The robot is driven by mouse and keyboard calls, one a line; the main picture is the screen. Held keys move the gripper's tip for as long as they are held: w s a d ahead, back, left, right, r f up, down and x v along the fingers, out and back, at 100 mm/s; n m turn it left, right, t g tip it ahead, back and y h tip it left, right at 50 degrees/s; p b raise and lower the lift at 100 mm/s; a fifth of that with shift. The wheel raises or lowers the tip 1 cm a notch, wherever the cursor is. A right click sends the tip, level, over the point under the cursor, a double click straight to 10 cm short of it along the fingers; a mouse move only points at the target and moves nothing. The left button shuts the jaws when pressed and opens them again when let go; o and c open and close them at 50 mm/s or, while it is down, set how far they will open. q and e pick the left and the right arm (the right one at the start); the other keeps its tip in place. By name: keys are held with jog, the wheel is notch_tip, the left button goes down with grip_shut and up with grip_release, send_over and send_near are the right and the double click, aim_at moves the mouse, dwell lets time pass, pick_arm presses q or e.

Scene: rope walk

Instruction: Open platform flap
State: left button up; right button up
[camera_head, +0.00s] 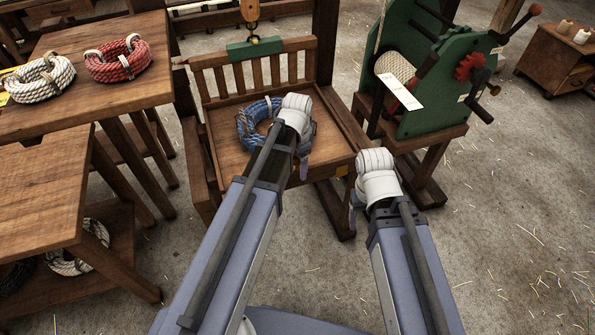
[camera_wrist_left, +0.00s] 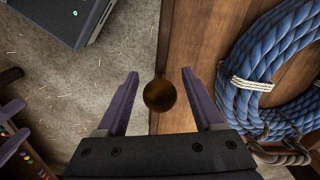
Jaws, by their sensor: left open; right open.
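The wooden platform (camera_head: 225,135) stands in the middle of the head view, its slatted board (camera_head: 245,73) upright at the back. I cannot tell for sure which board is the flap. A round dark wooden knob (camera_wrist_left: 160,95) shows at the platform's edge in the left wrist view. My left gripper (camera_wrist_left: 160,73) is open, with the knob between its purple fingers and a visible gap on each side. In the head view my left gripper (camera_head: 303,168) is over the platform's front right, mostly hidden by its wrist. My right gripper (camera_head: 354,196) is open, right of the platform and apart from it.
A blue rope coil (camera_head: 251,121) lies on the platform; it also shows beside my left gripper (camera_wrist_left: 245,85). A green machine with a crank (camera_head: 440,75) stands at the right. Tables (camera_head: 40,185) with rope coils stand at the left.

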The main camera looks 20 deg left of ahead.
pick_arm(q)
jog(key=shift+f, duration=0.1)
grip_shut()
dwell(0.6)
dwell(0.8)
